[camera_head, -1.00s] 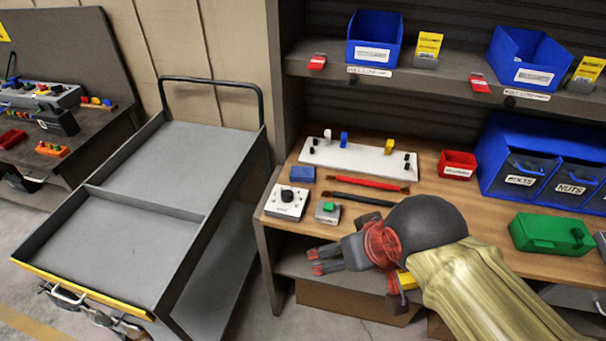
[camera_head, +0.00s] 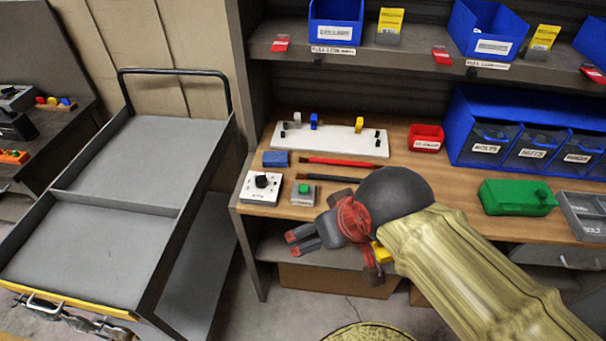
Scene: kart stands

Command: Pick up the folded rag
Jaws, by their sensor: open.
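Nothing else in view looks like a rag. My gripper (camera_head: 297,244) is in front of the bench's front edge, below and right of the blue piece and apart from it. Its red-tipped fingers point left, are open and look empty. My arm hides part of the bench's front.
The bench (camera_head: 430,172) holds a white dial box (camera_head: 259,189), a green-button box (camera_head: 303,194), a white board (camera_head: 335,141), a red bin (camera_head: 425,138), a green case (camera_head: 515,198) and blue bins. A grey cart (camera_head: 137,165) stands at the left, with a narrow floor gap between.

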